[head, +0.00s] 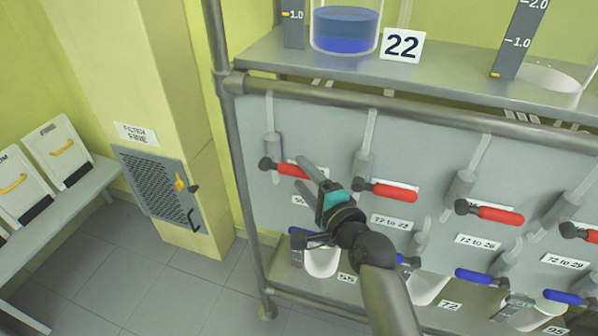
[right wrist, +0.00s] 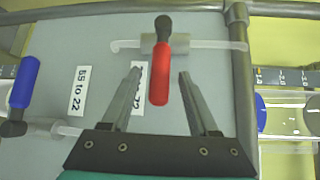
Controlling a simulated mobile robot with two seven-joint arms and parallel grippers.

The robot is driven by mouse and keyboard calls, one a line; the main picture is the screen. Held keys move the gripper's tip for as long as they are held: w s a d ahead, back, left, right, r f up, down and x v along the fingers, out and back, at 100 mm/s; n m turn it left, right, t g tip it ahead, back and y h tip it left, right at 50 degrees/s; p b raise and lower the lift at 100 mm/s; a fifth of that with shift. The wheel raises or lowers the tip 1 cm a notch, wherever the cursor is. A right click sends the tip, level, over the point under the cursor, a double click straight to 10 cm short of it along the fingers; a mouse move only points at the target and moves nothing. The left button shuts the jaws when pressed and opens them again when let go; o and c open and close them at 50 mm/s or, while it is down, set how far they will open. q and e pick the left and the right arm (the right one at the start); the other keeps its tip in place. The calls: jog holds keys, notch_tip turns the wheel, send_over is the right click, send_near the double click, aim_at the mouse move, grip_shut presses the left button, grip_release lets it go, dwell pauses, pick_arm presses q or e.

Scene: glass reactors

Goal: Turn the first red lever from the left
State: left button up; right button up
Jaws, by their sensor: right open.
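The first red lever from the left (head: 286,169) sits on a valve on the grey panel, its handle pointing right from a dark pivot. My right gripper (head: 303,174) is open at the handle's free end, which it partly hides in the head view. In the right wrist view the red lever (right wrist: 159,80) appears between the two open fingers (right wrist: 158,74), with a gap on either side. I cannot tell how deep the handle lies between them. My left gripper is not in view.
More red levers (head: 388,190) (head: 495,214) continue to the right. Blue levers (head: 487,277) run along the lower row, and one shows in the right wrist view (right wrist: 24,82). A metal frame post (head: 241,170) stands left of the panel. A shelf (head: 290,55) with glass vessels is above.

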jog(key=shift+x, duration=1.15)
jog(key=shift+c, duration=0.2)
grip_shut()
dwell(0.5)
